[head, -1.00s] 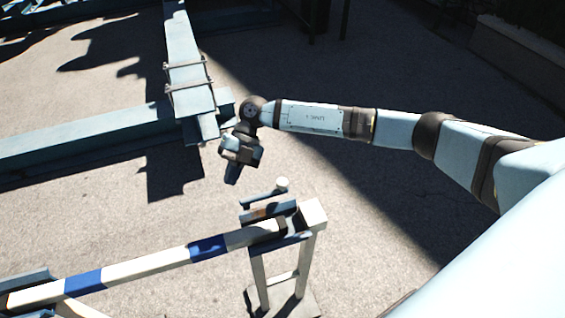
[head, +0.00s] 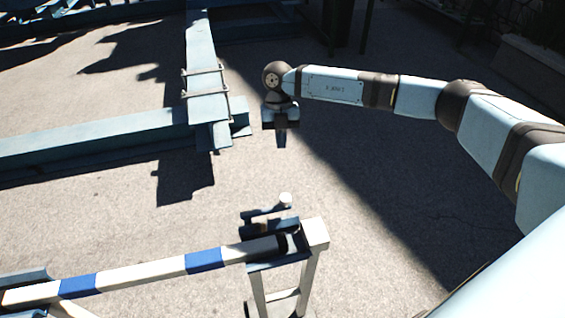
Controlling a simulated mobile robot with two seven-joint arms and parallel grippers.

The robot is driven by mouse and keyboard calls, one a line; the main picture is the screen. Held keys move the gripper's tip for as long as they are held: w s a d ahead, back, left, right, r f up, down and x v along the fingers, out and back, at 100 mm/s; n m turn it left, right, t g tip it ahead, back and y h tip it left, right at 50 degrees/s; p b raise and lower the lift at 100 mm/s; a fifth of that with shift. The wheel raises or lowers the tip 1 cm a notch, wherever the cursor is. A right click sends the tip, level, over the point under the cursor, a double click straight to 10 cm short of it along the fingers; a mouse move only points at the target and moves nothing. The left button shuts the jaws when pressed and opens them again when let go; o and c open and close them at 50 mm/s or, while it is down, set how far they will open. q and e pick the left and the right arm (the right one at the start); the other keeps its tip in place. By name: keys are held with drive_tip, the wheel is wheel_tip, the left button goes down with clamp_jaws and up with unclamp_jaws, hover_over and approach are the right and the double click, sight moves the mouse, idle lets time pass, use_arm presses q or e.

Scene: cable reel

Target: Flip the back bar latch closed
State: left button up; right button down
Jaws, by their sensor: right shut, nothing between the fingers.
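The bar (head: 125,275), white with blue bands, runs from the lower left to a white stand (head: 312,245) at the lower middle. Its dark end rests in a cradle on top of the stand. A latch (head: 262,213), a small bluish-grey arm with a white round knob (head: 285,199), shows at the back of the cradle. I cannot tell from this view exactly how far over the bar the latch lies. My right gripper (head: 281,140) is shut and empty, pointing down, above and beyond the latch and apart from it. My left gripper is not in view.
A blue-grey beam frame (head: 95,139) lies behind the bar, with an upright beam (head: 203,60) carrying metal clamps to the left of my right gripper. Another cradle (head: 25,277) holds the bar at lower left. The paved ground between the gripper and stand is clear.

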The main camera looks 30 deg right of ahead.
use_arm(q)
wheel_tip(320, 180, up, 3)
drive_tip(key=p, duration=0.2)
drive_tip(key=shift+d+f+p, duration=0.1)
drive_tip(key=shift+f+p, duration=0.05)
drive_tip(key=shift+p, duration=0.15)
use_arm(e)
drive_tip(key=s+a+f, duration=0.2)
drive_tip(key=s+f, duration=0.4)
drive_tip(key=f, duration=0.3)
drive_tip(key=shift+s+a+f, duration=0.2)
drive_tip(key=shift+a, duration=0.2)
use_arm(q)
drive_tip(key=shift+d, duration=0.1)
